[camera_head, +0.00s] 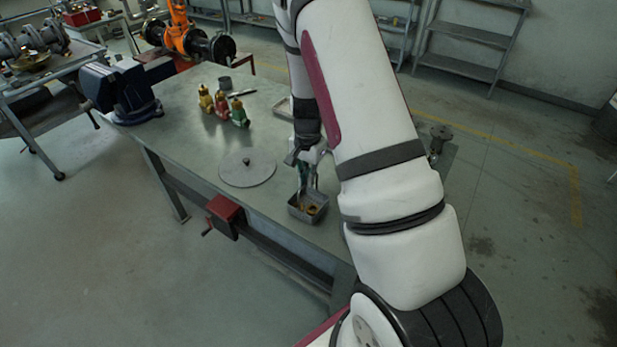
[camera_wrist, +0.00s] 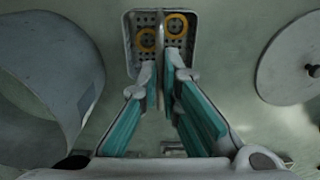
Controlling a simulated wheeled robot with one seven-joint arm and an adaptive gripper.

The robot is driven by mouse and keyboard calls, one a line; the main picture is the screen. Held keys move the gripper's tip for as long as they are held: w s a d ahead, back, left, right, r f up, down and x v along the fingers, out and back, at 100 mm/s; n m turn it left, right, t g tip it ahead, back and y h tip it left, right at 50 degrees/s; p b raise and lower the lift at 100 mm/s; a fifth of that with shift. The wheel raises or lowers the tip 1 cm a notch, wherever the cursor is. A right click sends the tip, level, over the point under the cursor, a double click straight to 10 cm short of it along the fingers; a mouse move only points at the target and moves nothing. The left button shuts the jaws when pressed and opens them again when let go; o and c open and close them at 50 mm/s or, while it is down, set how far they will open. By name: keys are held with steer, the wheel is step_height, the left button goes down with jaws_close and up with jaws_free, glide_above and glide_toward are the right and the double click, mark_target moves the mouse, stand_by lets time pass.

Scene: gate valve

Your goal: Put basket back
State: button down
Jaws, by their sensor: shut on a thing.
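A small grey perforated basket (camera_head: 296,212) is at the front edge of the workbench in the head view. In the wrist view the basket (camera_wrist: 133,60) holds two yellow rings (camera_wrist: 176,25), and a thin handle (camera_wrist: 159,45) runs across its middle. My gripper (camera_wrist: 162,88) is over the basket with its fingers shut on the handle. In the head view my gripper (camera_head: 307,180) is just above the basket, partly hidden by my arm. I cannot tell whether the basket touches the bench.
A round grey lid (camera_head: 247,168) with a knob lies left of the basket. Red, yellow and green valves (camera_head: 222,106) stand farther back, near a small dark cup (camera_head: 225,84). A blue vise (camera_head: 120,88) is at the far left corner. A tray (camera_head: 284,107) lies behind my gripper.

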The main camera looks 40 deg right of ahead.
steer(key=shift+f, duration=0.15)
steer(key=c, duration=1.8)
jaws_free()
steer(key=s+a+r+n+t+b, duration=0.1)
steer(key=a+r+n, duration=0.15)
steer(key=r, duration=0.85)
steer(key=s+a+r+n+t+b, duration=0.15)
steer(key=a+r, duration=0.25)
steer(key=r, duration=0.7)
steer(key=shift+s+a+r+n+t+p, duration=0.15)
steer(key=shift+s+a+r+n+t, duration=0.35)
steer(key=shift+s+a+r+n, duration=1.85)
steer(key=shift+s+a+r+n+t+p, duration=0.1)
steer(key=shift+s+a+r+n+t, duration=0.8)
steer(key=shift+s, duration=2.6)
steer(key=shift+s+a+r+n+t+p, duration=0.15)
steer(key=shift+s+a+r+n, duration=1.6)
steer(key=shift+s+a+r, duration=0.9)
